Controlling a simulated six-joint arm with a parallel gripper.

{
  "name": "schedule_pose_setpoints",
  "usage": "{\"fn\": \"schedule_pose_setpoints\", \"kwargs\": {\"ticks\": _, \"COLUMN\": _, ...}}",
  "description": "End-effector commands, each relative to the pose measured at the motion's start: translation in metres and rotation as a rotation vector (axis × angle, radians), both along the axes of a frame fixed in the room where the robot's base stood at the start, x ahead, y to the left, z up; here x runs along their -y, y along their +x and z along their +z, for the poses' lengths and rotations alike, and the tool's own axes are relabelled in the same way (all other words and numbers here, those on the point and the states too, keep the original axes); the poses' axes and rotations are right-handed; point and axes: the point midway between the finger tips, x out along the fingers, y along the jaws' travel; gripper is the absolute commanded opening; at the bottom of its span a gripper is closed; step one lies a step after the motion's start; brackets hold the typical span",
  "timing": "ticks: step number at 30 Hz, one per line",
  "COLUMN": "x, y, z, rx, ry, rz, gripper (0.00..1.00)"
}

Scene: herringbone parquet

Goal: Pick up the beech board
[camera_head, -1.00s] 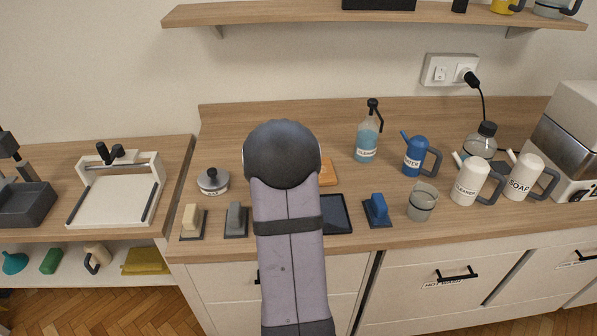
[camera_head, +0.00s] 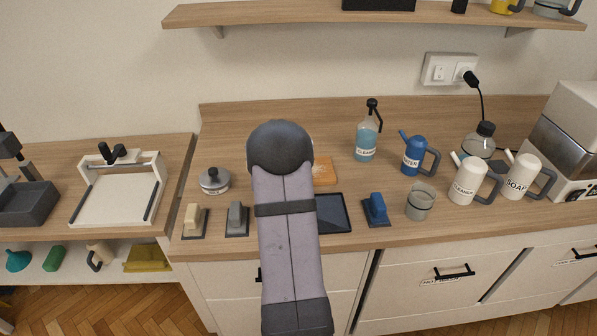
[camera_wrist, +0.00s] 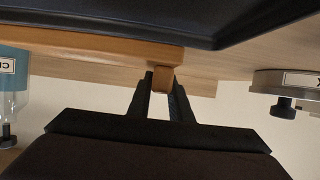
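The beech board (camera_head: 325,173) is an orange-brown slab on the worktop behind the dark tablet-like panel, partly hidden by my arm in the head view. In the wrist view, which is upside down, the board (camera_wrist: 85,44) runs across the upper left as a flat edge with a small tab. My gripper (camera_wrist: 162,88) has two black fingers, one on each side of that tab. The tab fills the space between the fingertips; whether they press on it I cannot tell. My gripper is hidden behind my arm in the head view.
The dark panel (camera_head: 333,213) lies just in front of the board; it fills the top of the wrist view. A blue block (camera_head: 376,209) and a cleanser bottle (camera_head: 366,142) stand to the right. A round lidded pot (camera_head: 213,181) and a grey block (camera_head: 237,217) stand left.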

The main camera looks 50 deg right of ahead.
Motion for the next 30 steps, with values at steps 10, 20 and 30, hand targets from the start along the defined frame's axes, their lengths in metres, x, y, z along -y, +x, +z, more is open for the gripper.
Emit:
{"fn": "schedule_pose_setpoints", "kwargs": {"ticks": 10, "x": 0.001, "y": 0.000, "z": 0.005, "rx": 0.003, "ry": -0.004, "rz": 0.000, "gripper": 0.00}}
{"fn": "schedule_pose_setpoints", "kwargs": {"ticks": 20, "x": 0.001, "y": 0.001, "z": 0.043, "rx": 0.007, "ry": -0.007, "rz": 0.000, "gripper": 0.00}}
{"fn": "schedule_pose_setpoints", "kwargs": {"ticks": 30, "x": 0.001, "y": 0.001, "z": 0.090, "rx": 0.005, "ry": -0.005, "rz": -0.001, "gripper": 0.00}}
